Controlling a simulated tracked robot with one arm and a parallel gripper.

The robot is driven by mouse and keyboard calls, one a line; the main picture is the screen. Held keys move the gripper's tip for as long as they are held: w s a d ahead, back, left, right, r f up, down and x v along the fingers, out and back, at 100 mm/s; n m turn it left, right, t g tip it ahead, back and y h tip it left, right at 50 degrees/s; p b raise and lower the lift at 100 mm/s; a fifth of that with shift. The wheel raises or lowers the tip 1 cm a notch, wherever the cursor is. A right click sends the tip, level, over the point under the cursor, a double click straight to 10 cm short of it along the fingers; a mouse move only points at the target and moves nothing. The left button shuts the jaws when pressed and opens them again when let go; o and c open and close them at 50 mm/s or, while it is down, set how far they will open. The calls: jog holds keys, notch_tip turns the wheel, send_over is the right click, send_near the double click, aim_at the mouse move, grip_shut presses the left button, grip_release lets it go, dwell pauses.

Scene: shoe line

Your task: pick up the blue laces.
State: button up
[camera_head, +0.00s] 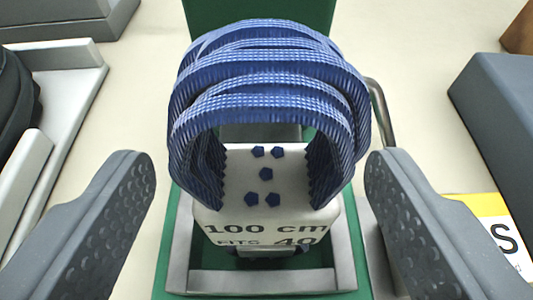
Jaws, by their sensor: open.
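The blue laces (270,85) are a looped bundle of flat, ribbed blue bands. They arch around a white card (265,215) marked "100 cm" and "FITS 40" with small blue pentagons. The card stands in a grey metal frame (180,250) on a green base. My gripper (262,180) is open, with one grey dimpled finger on each side of the laces and card. Neither finger appears to touch them. The lower part of the card's holder is partly hidden.
A metal rod (380,115) curves up just right of the laces. A grey block (505,120) and a yellow-and-white label (500,235) lie at right. A pale tray (70,75) with a dark object is at left. A green panel (255,12) is behind.

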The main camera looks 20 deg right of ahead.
aim_at(263, 156)
jog(key=b+x, duration=0.1)
jog(key=x, duration=0.3)
jog(key=shift+r, duration=0.1)
jog(key=c, duration=1.1)
